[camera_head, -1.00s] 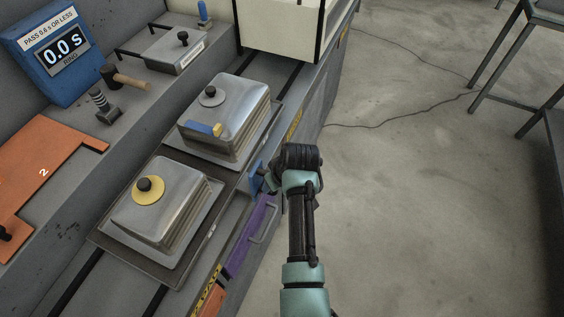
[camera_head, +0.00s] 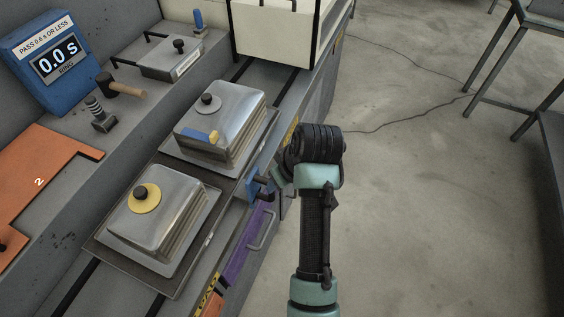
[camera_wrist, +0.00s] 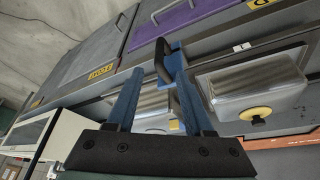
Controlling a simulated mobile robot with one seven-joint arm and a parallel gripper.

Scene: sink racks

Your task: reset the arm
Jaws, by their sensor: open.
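My arm is stretched out in front of the counter in the head view. My gripper (camera_wrist: 158,78) shows in the wrist view as two blue fingers spread apart, with nothing held between them. A blue bracket with a black handle (camera_wrist: 163,60) appears between and just beyond the fingertips; I cannot tell how large the gap is. In the head view the bracket (camera_head: 253,187) is on the counter's front edge, left of my wrist. My gripper is mostly hidden behind the wrist there.
Two metal lidded boxes, one with a yellow knob base (camera_head: 145,200) and one with a grey knob base (camera_head: 208,103), sit on the counter left of my arm. A purple drawer front (camera_head: 246,240) is below. Open floor (camera_head: 420,210) lies to the right.

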